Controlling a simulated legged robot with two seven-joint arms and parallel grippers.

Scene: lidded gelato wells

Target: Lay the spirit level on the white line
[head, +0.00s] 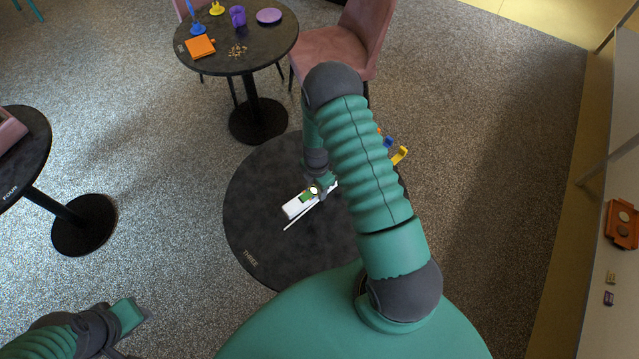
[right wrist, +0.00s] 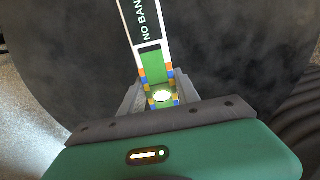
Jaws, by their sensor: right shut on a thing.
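The spirit level (head: 294,208) is a white bar with a green part, over the round dark table marked THREE. My right gripper (head: 312,190) is shut on it near the green part. In the right wrist view the level (right wrist: 153,62) runs up from between the fingers (right wrist: 160,95), with a dark panel reading "NO BAN" and a bright round spot. The white line (head: 299,217) is a thin strip beside the level, on its near side, at a slight angle to it. I cannot tell whether the level touches the table. My left gripper (head: 138,316) is at lower left; its jaws are unclear.
Table THREE (head: 247,225) has bare room on its left; my right arm hides much of its right side. Blue and yellow items (head: 398,155) show at its far right edge. Another round table (head: 265,48) with small objects and pink chairs (head: 320,50) stand behind.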

